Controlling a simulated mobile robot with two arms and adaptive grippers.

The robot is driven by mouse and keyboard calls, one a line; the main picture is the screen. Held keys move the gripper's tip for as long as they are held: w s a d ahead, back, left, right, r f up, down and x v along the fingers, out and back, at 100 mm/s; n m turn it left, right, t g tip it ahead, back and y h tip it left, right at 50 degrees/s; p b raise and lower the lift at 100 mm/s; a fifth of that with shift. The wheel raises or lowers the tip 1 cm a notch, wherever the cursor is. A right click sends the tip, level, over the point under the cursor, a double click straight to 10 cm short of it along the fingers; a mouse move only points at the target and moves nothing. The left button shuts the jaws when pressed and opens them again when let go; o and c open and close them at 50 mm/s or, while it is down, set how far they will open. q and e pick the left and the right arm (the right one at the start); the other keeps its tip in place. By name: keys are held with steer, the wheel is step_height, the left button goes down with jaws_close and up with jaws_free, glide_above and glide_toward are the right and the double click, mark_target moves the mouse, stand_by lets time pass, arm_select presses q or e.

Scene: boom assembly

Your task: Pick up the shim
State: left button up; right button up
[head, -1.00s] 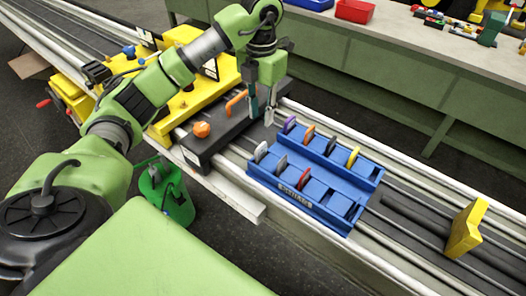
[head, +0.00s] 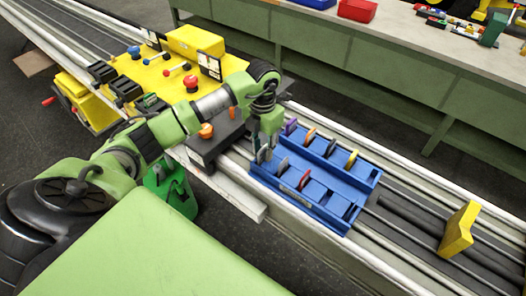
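The blue shim rack (head: 262,178) sits on the rails in the middle of the head view. Several thin shims stand upright in its two rows. The back row has purple (head: 291,126), orange (head: 310,136), dark (head: 331,148) and yellow (head: 351,159) shims. The front row has a light grey shim (head: 264,156), a darker grey shim (head: 282,165) and a red shim (head: 304,180). My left gripper (head: 263,148) points down at the light grey shim, at the rack's left end. Its fingers partly cover that shim; I cannot tell whether they grip it. My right gripper is out of view.
A dark block with an orange knob (head: 206,131) lies left of the rack. Yellow machinery (head: 165,75) stands behind my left arm. A yellow upright plate (head: 459,230) stands on the rails at right. A green workbench (head: 330,47) runs along the back.

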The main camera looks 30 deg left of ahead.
arm_select(q)
steer(key=shift+f, duration=0.15)
jaws_close()
